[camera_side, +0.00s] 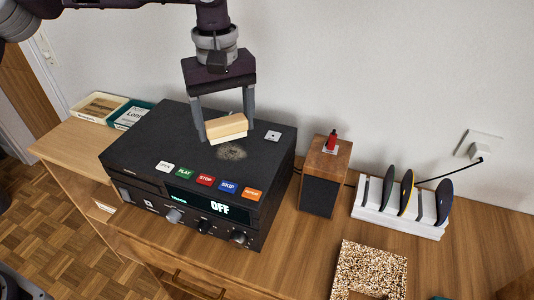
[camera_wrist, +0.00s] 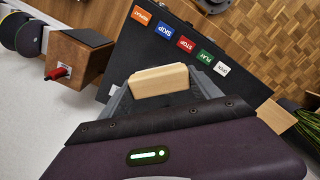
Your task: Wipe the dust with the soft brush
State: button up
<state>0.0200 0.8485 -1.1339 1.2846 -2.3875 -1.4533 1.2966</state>
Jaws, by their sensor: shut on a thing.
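My gripper (camera_side: 225,124) is shut on the soft brush (camera_side: 227,124), a block with a pale wooden back and a lighter underside. In the wrist view the brush (camera_wrist: 158,81) sits between my gripper's fingers (camera_wrist: 160,92). A pale, speckled patch of dust (camera_side: 232,152) lies on the top of the black player (camera_side: 150,135), just below and in front of the brush. Whether the brush touches the top is hard to tell. The dust does not show in the wrist view, where the brush and gripper cover part of the top.
Colored buttons (camera_side: 205,180) line the player's front edge, above a display reading OFF. A small white plate (camera_side: 273,136) lies on its top at the right. A wooden speaker box (camera_side: 325,178) with a red switch and a white rack (camera_side: 400,212) of discs stand right.

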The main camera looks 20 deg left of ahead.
aim_at(209, 158)
jog(key=shift+a+r, duration=0.1)
jog(key=shift+a, duration=0.3)
jog(key=shift+f, duration=3.2)
jog(key=shift+w+f, duration=0.35)
jog(key=shift+f, duration=0.55)
jog(key=shift+c, duration=1.3)
jog(key=shift+w+d, duration=0.1)
jog(key=shift+w, duration=2.95)
jog(key=shift+w+a, duration=0.2)
jog(key=shift+a, duration=0.5)
jog(key=shift+s+a, duration=0.15)
jog(key=shift+s, duration=3.5)
jog(key=shift+w+a, duration=0.1)
jog(key=shift+a, duration=0.7)
jog(key=shift+w+d, duration=0.15)
jog(key=shift+w, duration=3.3)
jog(key=shift+a, duration=0.85)
jog(key=shift+s, duration=3.35)
jog(key=shift+s+r, duration=0.15)
notch_tip(209, 158, up, 8)
